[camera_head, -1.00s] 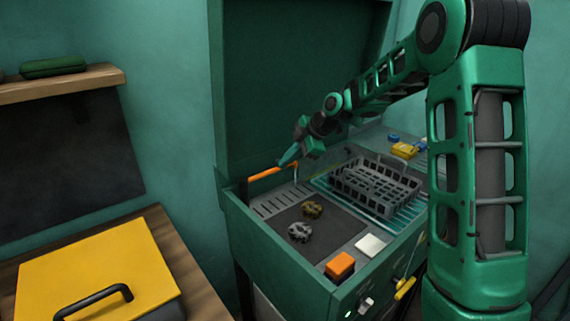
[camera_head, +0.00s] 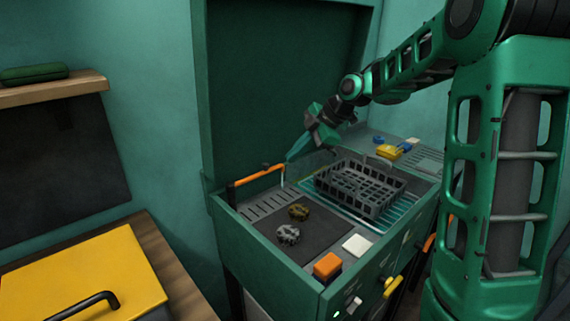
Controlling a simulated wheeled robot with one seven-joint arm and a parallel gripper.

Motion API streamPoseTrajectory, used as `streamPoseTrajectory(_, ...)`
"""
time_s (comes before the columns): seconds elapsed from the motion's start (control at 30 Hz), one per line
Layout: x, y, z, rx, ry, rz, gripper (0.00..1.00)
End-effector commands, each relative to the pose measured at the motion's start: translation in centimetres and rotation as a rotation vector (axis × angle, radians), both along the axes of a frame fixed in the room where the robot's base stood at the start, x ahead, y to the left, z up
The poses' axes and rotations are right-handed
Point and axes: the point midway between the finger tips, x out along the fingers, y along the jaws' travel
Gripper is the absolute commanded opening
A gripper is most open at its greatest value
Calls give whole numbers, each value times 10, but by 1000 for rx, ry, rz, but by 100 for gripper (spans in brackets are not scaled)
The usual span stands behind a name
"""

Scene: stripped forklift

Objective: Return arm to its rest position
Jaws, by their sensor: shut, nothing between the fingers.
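My gripper (camera_head: 299,150) is at the end of my green arm, above the back of the green washing cabinet. It points down and left, close to the orange handle (camera_head: 257,175) on the cabinet's left edge, and looks apart from it. Its fingers are together with nothing between them. My arm reaches in from the right, bent at the elbow, well away from my column.
The green cabinet (camera_head: 228,229) stands with its lid (camera_head: 284,70) raised. Inside are a dark basket (camera_head: 361,187), a brass gear (camera_head: 299,212) and a grey gear (camera_head: 288,234). An orange block (camera_head: 327,266) and a white block (camera_head: 357,245) sit at the front. A yellow-lidded box (camera_head: 84,273) stands left.

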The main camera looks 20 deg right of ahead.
Motion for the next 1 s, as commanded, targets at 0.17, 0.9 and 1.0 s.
streamPoseTrajectory(0.17,-5,-5,8,0,1,-1,0)
streamPoseTrajectory(0.9,-258,-108,-31,71,590,-1315,0)
streamPoseTrajectory(1.0,-313,-117,-42,109,668,-1572,0)
